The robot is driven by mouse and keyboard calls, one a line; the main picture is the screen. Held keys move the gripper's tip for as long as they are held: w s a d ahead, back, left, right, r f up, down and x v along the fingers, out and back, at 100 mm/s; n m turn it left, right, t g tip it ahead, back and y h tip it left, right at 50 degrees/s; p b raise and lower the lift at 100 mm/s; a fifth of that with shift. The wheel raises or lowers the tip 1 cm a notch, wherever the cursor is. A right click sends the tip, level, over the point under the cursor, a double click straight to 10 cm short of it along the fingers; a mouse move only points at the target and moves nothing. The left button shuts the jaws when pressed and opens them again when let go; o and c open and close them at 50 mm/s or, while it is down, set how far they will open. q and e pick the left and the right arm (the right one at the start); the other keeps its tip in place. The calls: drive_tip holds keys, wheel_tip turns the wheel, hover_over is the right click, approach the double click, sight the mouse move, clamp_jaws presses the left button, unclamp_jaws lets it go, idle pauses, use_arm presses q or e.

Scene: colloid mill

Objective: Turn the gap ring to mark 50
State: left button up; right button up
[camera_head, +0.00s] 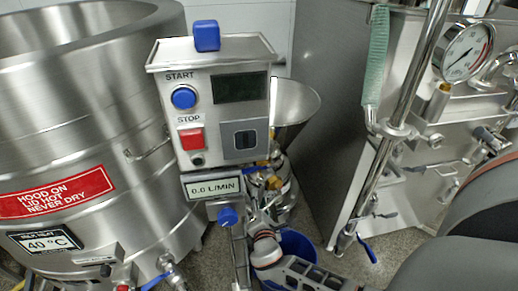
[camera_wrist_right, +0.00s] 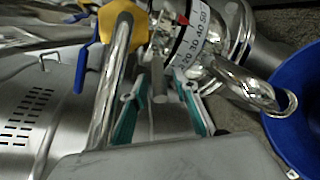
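The gap ring (camera_wrist_right: 192,40) is a pale band in the right wrist view, with numbers from 20 to 50 readable. A small red pointer (camera_wrist_right: 183,19) sits at its edge near the upper numbers; the exact reading is unclear. A short grey peg (camera_wrist_right: 159,86) sticks out below the ring. My right gripper (camera_wrist_right: 160,92) has its two teal-padded fingers apart, one on each side of the peg, with gaps showing. In the head view my right gripper (camera_head: 262,218) is low beside the mill (camera_head: 282,186), its fingertips hard to make out. My left gripper is not in view.
A control box (camera_head: 215,105) with a flow display stands above the mill. A steel vat (camera_head: 90,130) is at left. A blue bucket (camera_wrist_right: 290,110) lies close at right. A steel pipe (camera_wrist_right: 110,90) with a yellow and blue valve handle runs close left of the fingers.

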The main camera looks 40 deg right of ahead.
clamp_jaws()
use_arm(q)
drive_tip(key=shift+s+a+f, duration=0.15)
use_arm(e)
drive_tip(key=s+d+n+t+y, duration=0.1)
drive_tip(key=s+d+n+y, duration=0.1)
drive_tip(key=s, duration=0.1)
drive_tip(key=shift+d+t+y, duration=0.3)
drive_tip(key=shift+d+t, duration=0.05)
drive_tip(key=shift+t, duration=0.05)
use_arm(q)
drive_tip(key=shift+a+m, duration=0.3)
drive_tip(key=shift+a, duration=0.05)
use_arm(e)
drive_tip(key=shift+s+d+n+y, duration=0.15)
drive_tip(key=shift+d+n+y, duration=0.05)
drive_tip(key=shift+n+y, duration=0.25)
